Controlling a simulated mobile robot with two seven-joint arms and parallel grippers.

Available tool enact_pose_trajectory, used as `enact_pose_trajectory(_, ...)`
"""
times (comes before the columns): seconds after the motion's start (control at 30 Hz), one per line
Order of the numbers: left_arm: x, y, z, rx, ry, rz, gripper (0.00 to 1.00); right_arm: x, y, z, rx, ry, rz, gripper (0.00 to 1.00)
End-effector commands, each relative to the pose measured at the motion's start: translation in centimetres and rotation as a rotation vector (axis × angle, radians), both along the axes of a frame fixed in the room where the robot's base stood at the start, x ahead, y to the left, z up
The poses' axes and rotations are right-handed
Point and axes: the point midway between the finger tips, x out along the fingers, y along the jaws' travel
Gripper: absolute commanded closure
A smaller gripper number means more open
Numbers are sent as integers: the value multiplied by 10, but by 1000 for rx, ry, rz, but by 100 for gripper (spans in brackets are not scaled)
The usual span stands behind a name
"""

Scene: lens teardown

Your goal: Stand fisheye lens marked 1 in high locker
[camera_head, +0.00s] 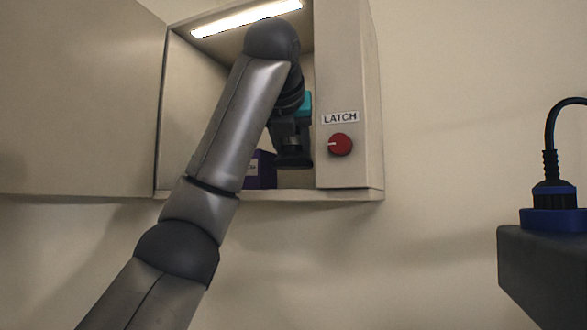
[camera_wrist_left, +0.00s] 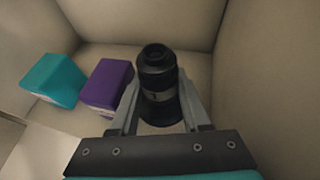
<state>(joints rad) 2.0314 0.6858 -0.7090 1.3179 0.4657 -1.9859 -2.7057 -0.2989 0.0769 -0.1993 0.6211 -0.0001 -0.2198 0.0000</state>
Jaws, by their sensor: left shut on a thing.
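The high locker (camera_head: 349,165) is on the wall with its door (camera_head: 75,95) swung open to the left. My left arm reaches up into it. My left gripper (camera_head: 291,145) is inside the opening, also seen in the left wrist view (camera_wrist_left: 159,100). It is shut on a black fisheye lens (camera_wrist_left: 156,62) with a grey band, held between its two fingers. The lens looks roughly upright; a mark on its band is too small to read. Its flared dark end (camera_head: 294,162) shows in the head view. I cannot tell whether it touches the locker floor. My right gripper is not in view.
A purple box (camera_wrist_left: 109,84) and a teal box (camera_wrist_left: 53,79) stand inside the locker, left of the lens in the wrist view. A light strip (camera_head: 246,18) is at the top. A red latch knob (camera_head: 340,145) is on the right front. A blue plug (camera_head: 553,218) sits at far right.

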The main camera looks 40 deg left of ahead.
Motion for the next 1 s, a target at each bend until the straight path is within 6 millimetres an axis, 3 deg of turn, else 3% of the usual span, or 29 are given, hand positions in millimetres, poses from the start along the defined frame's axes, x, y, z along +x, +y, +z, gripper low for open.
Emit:
enact_pose_trajectory(0.23, 0, 1, -33, 1, 1, 0, 100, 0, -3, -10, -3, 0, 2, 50)
enact_pose_trajectory(0.77, 3, 1, -40, -1, -2, 0, 100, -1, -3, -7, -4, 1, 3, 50)
enact_pose_trajectory(0.8, 3, 1, -41, 0, 0, 0, 52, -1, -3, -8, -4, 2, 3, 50)
enact_pose_trajectory(0.9, 4, 1, -40, 0, 0, -1, 41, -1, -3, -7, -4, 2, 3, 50)
enact_pose_trajectory(1.0, 4, 1, -40, -1, 1, 0, 41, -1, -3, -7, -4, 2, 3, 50)
